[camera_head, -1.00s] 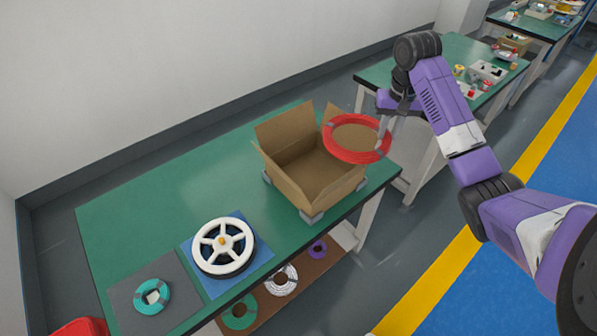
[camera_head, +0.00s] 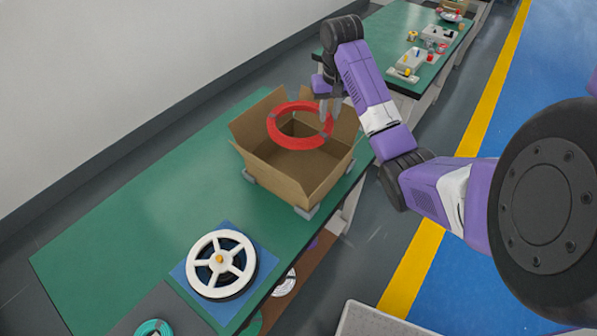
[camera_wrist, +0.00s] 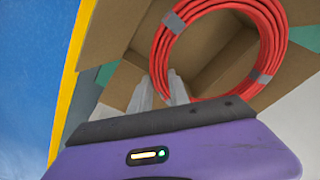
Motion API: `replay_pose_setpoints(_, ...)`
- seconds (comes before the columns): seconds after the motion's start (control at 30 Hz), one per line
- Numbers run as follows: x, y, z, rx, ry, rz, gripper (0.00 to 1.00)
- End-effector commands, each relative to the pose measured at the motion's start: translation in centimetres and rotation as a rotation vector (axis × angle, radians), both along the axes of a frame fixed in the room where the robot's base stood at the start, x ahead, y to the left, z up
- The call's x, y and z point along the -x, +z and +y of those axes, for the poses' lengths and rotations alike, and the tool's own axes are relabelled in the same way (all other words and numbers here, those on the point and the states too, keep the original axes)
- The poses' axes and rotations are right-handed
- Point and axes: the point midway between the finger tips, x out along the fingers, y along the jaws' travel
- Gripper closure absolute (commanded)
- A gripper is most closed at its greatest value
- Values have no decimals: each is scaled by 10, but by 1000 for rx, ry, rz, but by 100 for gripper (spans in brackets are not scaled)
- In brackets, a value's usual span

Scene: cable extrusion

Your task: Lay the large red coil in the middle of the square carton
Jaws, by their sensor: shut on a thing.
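The large red coil (camera_head: 272,128) is held by my gripper (camera_head: 326,108), which is shut on the coil's right side. The coil hangs roughly level over the open square carton (camera_head: 272,178), above its far part. The carton stands on the green table with its flaps open. In the wrist view the red coil (camera_wrist: 158,62), bound with grey ties, lies beyond my gripper's fingers (camera_wrist: 170,90), and the carton's inside (camera_wrist: 215,60) shows through and around the ring. The exact contact of the fingers on the coil is partly hidden.
A white spool (camera_head: 220,262) sits on a blue mat at the near part of the green table (camera_head: 130,220). A teal coil (camera_head: 153,328) is at the bottom edge. Grey corner blocks (camera_head: 307,211) hold the carton's corners. Another table (camera_head: 400,30) stands behind.

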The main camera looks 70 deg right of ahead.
Motion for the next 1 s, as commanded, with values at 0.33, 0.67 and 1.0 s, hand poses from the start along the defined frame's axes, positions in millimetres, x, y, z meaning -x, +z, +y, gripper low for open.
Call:
replay_pose_setpoints(0.33, 2, -66, 1, -4, 0, 4, 100)
replay_pose_setpoints(0.67, 1, -142, 1, -2, 1, 4, 100)
replay_pose_setpoints(1.0, 1, -176, 1, -1, 0, 3, 100)
